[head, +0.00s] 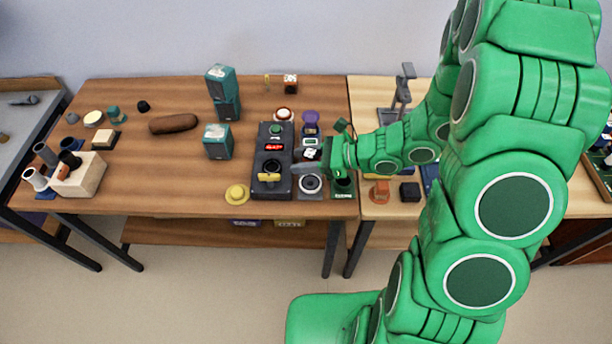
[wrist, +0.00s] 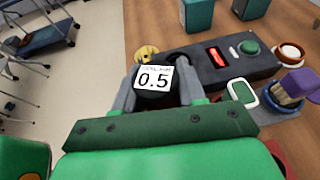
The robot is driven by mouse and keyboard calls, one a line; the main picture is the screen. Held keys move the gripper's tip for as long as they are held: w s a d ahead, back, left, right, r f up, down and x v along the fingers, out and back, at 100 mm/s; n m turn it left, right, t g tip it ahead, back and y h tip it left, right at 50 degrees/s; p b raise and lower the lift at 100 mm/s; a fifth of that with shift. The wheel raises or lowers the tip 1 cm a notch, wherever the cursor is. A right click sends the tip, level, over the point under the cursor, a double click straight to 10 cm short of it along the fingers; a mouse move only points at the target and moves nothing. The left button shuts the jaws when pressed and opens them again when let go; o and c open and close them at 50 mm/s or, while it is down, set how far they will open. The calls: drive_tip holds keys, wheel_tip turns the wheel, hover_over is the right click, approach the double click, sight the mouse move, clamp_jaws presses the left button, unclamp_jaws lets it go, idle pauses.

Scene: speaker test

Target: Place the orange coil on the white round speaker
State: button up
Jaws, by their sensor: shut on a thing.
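My gripper (wrist: 152,92) is shut on a black block with a white label reading 0.5 (wrist: 153,78), held between its two fingers. In the head view the labelled block (head: 312,153) is above the right end of the brown table. A white ring with a dark centre (head: 311,184) lies in front of the gripper. An orange piece (head: 381,191) is on the lighter table. I cannot tell which of these are the coil and speaker.
A dark test box (head: 263,158) with a red display and green button stands left of my gripper. A yellow round piece (head: 237,194) is at the front edge. Teal boxes (head: 217,141) stand farther left. A purple-topped piece (head: 310,117) is behind the gripper.

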sight(306, 182)
drive_tip(key=shift+f, duration=3.15)
drive_tip(key=shift+f, duration=0.1)
drive_tip(key=o, duration=1.1)
drive_tip(key=shift+c, duration=0.2)
drive_tip(key=shift+d+r, duration=0.2)
drive_tip(key=v, duration=1.1)
drive_tip(key=shift+d, duration=0.3)
drive_tip(key=shift+s+r, duration=0.1)
